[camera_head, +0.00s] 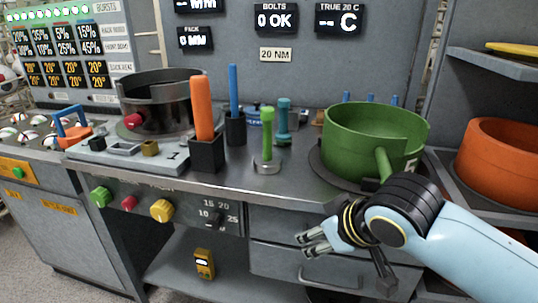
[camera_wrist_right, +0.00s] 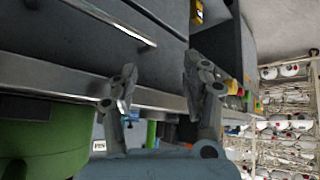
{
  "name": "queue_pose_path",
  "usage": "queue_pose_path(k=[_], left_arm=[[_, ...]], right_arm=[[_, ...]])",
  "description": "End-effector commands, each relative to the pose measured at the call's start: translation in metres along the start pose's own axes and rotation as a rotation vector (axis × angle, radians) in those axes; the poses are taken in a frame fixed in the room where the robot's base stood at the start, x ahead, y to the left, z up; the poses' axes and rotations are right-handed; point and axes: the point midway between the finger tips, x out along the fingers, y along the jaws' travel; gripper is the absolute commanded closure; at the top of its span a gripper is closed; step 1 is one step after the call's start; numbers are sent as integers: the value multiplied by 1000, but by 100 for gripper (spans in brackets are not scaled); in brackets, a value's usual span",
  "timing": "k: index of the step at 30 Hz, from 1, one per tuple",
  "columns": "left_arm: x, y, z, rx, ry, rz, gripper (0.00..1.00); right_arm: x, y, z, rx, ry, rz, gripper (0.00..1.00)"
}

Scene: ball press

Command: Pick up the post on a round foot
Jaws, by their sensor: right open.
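A green post (camera_head: 267,134) on a round grey foot (camera_head: 267,164) stands upright on the metal bench, left of the big green pot. My right gripper (camera_head: 308,240) is open and empty in front of the drawers, below the bench top and to the right of the post. Its spread fingers also show in the right wrist view (camera_wrist_right: 160,66), with the bench edge beyond them. I cannot make out the post clearly in that view. My left gripper is not in view.
A teal post (camera_head: 284,118) stands just behind the green one. Orange (camera_head: 202,108) and blue (camera_head: 233,90) handles stand in dark holders to its left. A green pot (camera_head: 352,143) is on its right. The bench's front edge (camera_head: 230,190) lies between my gripper and the post.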

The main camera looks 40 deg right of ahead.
Motion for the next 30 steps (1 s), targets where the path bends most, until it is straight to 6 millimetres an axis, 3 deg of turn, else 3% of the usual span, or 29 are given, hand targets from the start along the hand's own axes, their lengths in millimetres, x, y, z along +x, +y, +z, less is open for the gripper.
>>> queue_pose_path(k=[1, 2, 6, 12, 18, 30], left_arm=[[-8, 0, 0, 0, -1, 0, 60], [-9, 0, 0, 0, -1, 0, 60], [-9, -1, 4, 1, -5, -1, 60], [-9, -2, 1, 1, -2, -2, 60], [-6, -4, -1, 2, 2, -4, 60], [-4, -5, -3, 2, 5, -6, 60]], right_arm=[[-22, 3, -29, 3, 56, 0, 52], [-27, 6, -44, 9, 92, 0, 52], [-28, 21, -107, 52, 281, -10, 52], [-33, 37, -170, 95, 470, -47, 52], [-11, 38, -197, 110, 510, -61, 52], [26, 36, -224, 107, 509, -60, 52]])
